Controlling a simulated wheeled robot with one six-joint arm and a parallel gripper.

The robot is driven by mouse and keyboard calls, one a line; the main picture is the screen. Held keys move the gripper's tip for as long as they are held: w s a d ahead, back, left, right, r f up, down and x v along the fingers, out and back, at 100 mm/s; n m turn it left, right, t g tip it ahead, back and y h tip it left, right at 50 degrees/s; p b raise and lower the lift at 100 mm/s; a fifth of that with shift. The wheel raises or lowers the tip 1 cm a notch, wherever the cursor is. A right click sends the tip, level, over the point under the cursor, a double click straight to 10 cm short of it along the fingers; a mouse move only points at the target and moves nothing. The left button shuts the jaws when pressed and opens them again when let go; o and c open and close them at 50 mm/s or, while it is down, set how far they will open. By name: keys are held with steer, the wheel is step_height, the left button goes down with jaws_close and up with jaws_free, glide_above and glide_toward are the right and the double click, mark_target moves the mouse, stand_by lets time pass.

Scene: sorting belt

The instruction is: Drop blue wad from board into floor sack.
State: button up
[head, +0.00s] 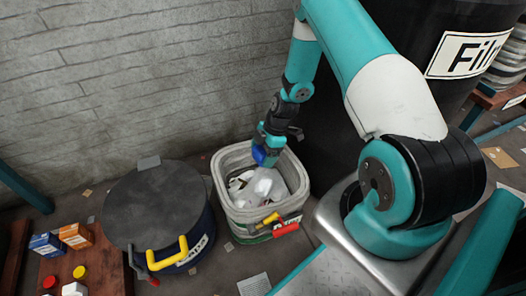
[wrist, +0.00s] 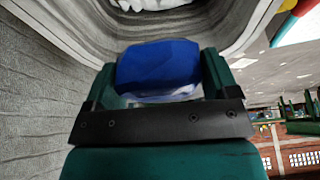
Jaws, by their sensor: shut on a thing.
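A blue wad (wrist: 158,66) sits between the two fingers of my gripper (wrist: 158,80) in the wrist view. My gripper (head: 266,152) is shut on it, and the blue wad (head: 260,155) also shows at the fingertips in the head view. The floor sack (head: 231,205) is a pale, open-topped container with a thick rolled rim. My gripper hangs over the sack's opening, near its back rim. White and clear crumpled waste (head: 262,186) lies inside the sack. In the wrist view the sack's inner wall (wrist: 80,25) surrounds the wad. The board is not clearly identifiable.
A dark lidded drum (head: 155,210) with a yellow handle stands left of the sack. A large black bin labelled "Film" (head: 415,85) stands behind my arm at the right. Small boxes (head: 75,236) and bottles sit at lower left. A brick wall is behind.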

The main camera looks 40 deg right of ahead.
steer(key=o, duration=0.8)
steer(key=shift+r, duration=0.15)
steer(key=p+v, duration=0.4)
steer(key=v, duration=0.7)
steer(key=shift+d+r, duration=0.2)
steer(key=shift+r, duration=0.15)
